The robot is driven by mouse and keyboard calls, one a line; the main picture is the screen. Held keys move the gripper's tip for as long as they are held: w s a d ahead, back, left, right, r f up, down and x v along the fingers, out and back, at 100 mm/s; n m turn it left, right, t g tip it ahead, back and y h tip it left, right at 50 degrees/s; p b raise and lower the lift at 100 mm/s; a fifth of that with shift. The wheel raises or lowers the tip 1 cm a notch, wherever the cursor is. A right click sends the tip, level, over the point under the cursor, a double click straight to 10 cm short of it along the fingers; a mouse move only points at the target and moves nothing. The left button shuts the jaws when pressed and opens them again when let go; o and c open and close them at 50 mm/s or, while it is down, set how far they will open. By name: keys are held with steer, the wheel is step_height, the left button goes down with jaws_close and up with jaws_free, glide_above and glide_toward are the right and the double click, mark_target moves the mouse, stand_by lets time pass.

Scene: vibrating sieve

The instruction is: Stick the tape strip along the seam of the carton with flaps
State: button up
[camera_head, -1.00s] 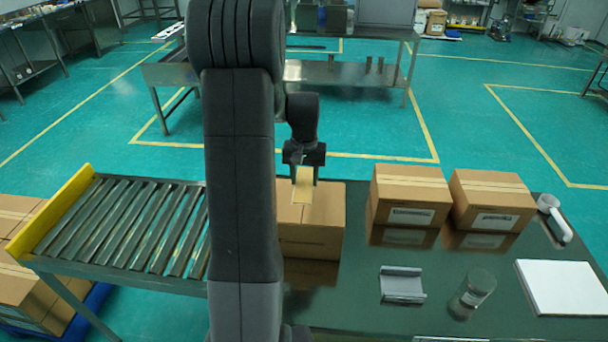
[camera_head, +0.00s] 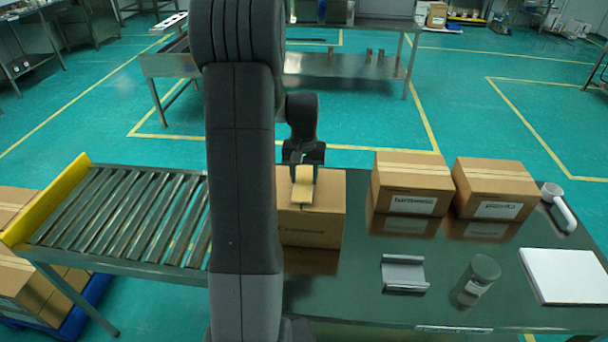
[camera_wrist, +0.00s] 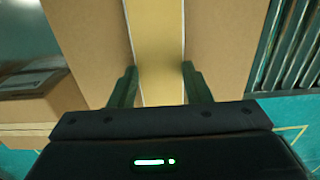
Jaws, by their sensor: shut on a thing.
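The carton with flaps (camera_head: 322,226) stands on the dark table, partly hidden behind my arm in the head view. My gripper (camera_head: 303,181) is over the carton's top, its fingers pointing down. It is shut on the tan tape strip (camera_head: 302,192), which lies at or just above the top. In the wrist view the tape strip (camera_wrist: 158,45) runs between the two fingers (camera_wrist: 158,85), lengthwise along the middle of the carton top (camera_wrist: 220,40). I cannot tell whether the strip touches the cardboard all along. The seam under it is hidden.
Two taped cartons (camera_head: 411,190) (camera_head: 494,192) stand to the right. A grey holder (camera_head: 404,272), a jar (camera_head: 478,278), a white board (camera_head: 566,275) and a white handled tool (camera_head: 560,208) lie on the table. A roller conveyor (camera_head: 120,220) is at left.

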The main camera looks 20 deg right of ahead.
steer(key=o, duration=1)
steer(key=shift+r, duration=0.15)
step_height(320, 180, up, 8)
steer(key=p, duration=0.5)
stand_by(0.6)
steer(key=shift+f, duration=0.25)
step_height(320, 180, down, 7)
steer(key=b, duration=0.4)
steer(key=shift+r, duration=0.2)
